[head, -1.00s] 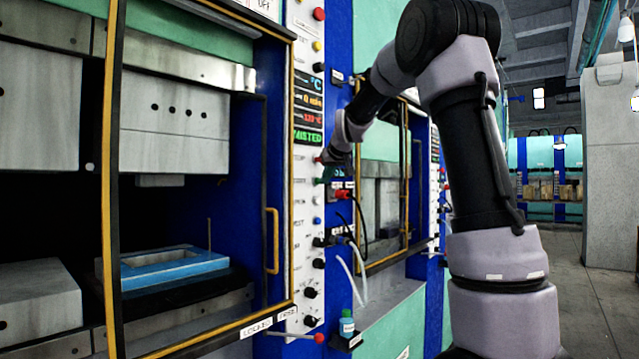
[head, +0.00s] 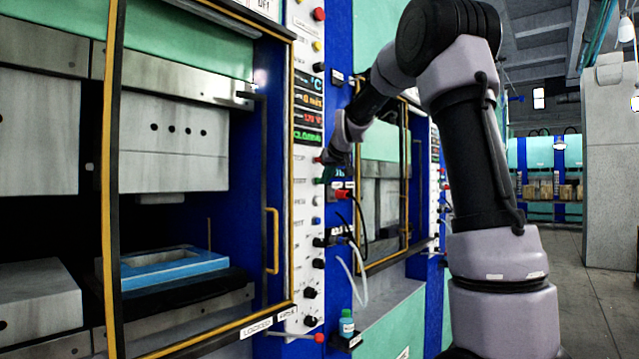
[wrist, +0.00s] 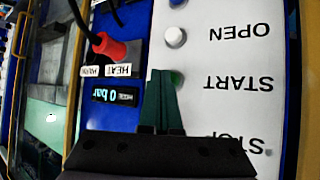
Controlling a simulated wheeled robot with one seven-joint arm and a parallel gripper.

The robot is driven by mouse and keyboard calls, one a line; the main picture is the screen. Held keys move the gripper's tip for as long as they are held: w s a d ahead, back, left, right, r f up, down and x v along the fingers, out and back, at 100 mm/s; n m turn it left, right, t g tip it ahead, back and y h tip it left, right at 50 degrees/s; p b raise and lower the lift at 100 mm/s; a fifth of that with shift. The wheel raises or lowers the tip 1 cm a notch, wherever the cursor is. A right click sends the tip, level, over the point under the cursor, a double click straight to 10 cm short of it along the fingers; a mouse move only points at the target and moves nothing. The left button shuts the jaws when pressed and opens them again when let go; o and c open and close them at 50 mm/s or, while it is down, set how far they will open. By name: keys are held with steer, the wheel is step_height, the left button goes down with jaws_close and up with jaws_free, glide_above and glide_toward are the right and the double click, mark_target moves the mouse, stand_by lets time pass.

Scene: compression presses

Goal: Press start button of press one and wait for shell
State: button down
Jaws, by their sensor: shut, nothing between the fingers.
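Press one (head: 175,140) stands at the left in the head view, its upper block above a blue-framed mould (head: 160,268). Its white control panel (head: 306,235) has a display (head: 307,137) whose bottom green line seems to read "CLOSING". My gripper (head: 326,160) is at the panel in the head view, small and partly hidden by my arm. In the wrist view my gripper (wrist: 162,75) is shut and empty, its green fingertips over the green START button (wrist: 177,79). The fingers partly cover the button, and I cannot tell whether they touch it. No shell is clearly visible.
A white OPEN button (wrist: 175,37) is beside START, and a red plug (wrist: 110,50) with a black cable is close to the fingers. A small teal bottle (head: 347,324) stands on a ledge below. Free floor (head: 600,310) lies at the right.

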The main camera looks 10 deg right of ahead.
steer(key=shift+s+d, duration=0.35)
steer(key=shift+s, duration=0.15)
steer(key=shift+s+d, duration=0.75)
steer(key=shift+s, duration=0.3)
steer(key=shift+s+d, duration=0.75)
steer(key=shift+s, duration=0.25)
steer(key=s+a+f+m+g, duration=0.1)
steer(key=s+f, duration=0.2)
steer(key=s, duration=0.9)
steer(key=s+a+f+m+g, duration=0.1)
steer(key=s+f, duration=0.3)
steer(key=s, duration=0.8)
steer(key=s+a+f+m+g+y, duration=0.1)
steer(key=s+a+f+m, duration=0.2)
steer(key=s, duration=0.9)
steer(key=shift+f+g, duration=0.4)
steer(key=shift+f, duration=0.1)
stand_by(1.3)
